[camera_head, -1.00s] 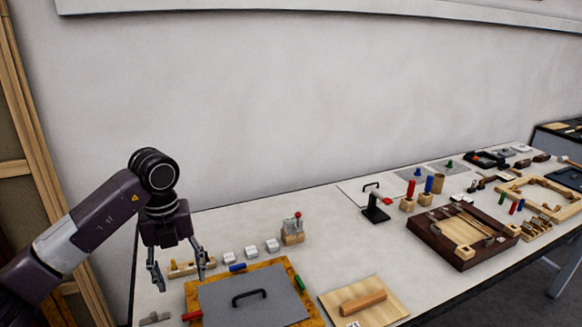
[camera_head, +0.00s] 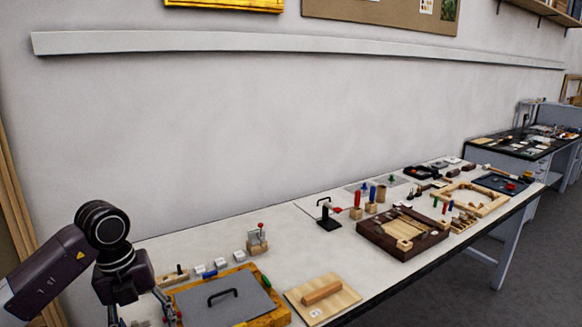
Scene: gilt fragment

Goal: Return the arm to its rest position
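My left arm comes in from the left, and its gripper (camera_head: 143,312) hangs down at the left end of the long white table (camera_head: 290,232). Its two fingers are spread apart with nothing seen between them. The fingertips are near the picture's lower edge, beside the left side of a gold-framed grey panel (camera_head: 225,304) with a black handle. My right gripper is not in view.
Small white blocks (camera_head: 221,263) and a wooden block with a red-tipped lever (camera_head: 257,240) stand behind the panel. A dark wooden tray (camera_head: 375,240) and more tools fill the table's far half.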

